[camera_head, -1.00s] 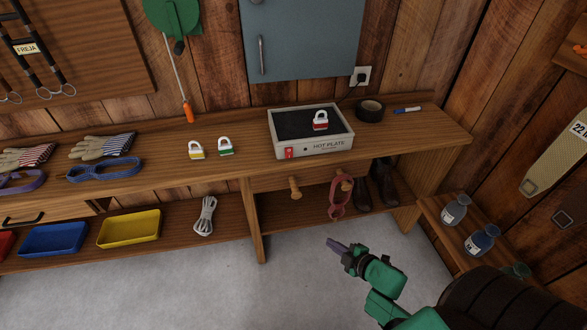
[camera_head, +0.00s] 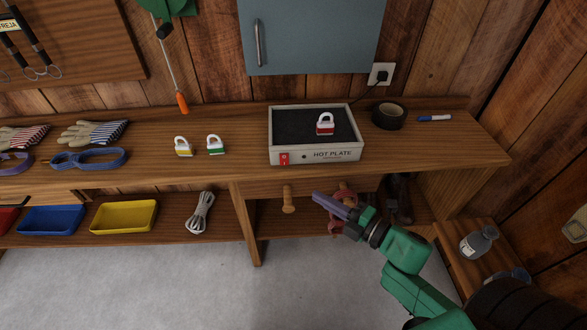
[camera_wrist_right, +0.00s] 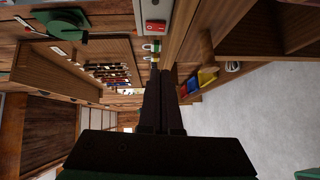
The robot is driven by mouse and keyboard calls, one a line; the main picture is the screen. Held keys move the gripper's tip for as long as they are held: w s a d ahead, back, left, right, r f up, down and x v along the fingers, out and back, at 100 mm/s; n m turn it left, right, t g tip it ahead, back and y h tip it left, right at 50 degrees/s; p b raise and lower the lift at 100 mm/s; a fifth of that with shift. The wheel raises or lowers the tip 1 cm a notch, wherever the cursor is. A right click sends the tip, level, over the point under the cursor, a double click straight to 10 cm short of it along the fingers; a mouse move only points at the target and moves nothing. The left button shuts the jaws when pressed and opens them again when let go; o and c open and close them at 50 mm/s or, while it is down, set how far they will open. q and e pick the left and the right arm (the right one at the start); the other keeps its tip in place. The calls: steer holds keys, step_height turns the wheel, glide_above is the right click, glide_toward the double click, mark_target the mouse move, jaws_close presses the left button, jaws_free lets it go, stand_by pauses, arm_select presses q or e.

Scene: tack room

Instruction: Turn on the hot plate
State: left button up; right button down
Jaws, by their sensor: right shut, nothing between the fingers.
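The hot plate (camera_head: 335,156) is a pale box with a black top, standing on the wooden bench. Its red switch (camera_head: 284,159) is at the left end of its front face; the switch also shows in the right wrist view (camera_wrist_right: 153,27). A padlock with a red band (camera_head: 325,124) sits on the black top. My right gripper (camera_head: 318,198) is shut and empty, in front of the bench, below and a little right of the switch, apart from it. In the right wrist view its dark fingers (camera_wrist_right: 160,100) lie together. My left gripper is not in view.
Yellow (camera_head: 183,147) and green (camera_head: 215,145) padlocks stand left of the hot plate. Black tape (camera_head: 388,116) and a marker (camera_head: 434,118) lie to its right. A wooden peg (camera_head: 288,200) sticks out below the bench top. Glass bottles (camera_head: 478,243) stand on a low shelf at right.

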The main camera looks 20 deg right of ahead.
mark_target(292, 172)
steer(key=x, duration=0.4)
steer(key=w+d+x, duration=0.1)
steer(key=x, duration=0.3)
steer(key=d+x, duration=0.1)
steer(key=x, duration=0.3)
steer(key=shift+w+d+f, duration=0.15)
steer(key=shift+w+f, duration=0.1)
steer(key=shift+w, duration=0.15)
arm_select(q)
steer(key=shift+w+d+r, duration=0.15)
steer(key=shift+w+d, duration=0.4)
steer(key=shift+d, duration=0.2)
arm_select(e)
steer(key=shift+w+d, duration=0.1)
steer(key=shift+w, duration=0.1)
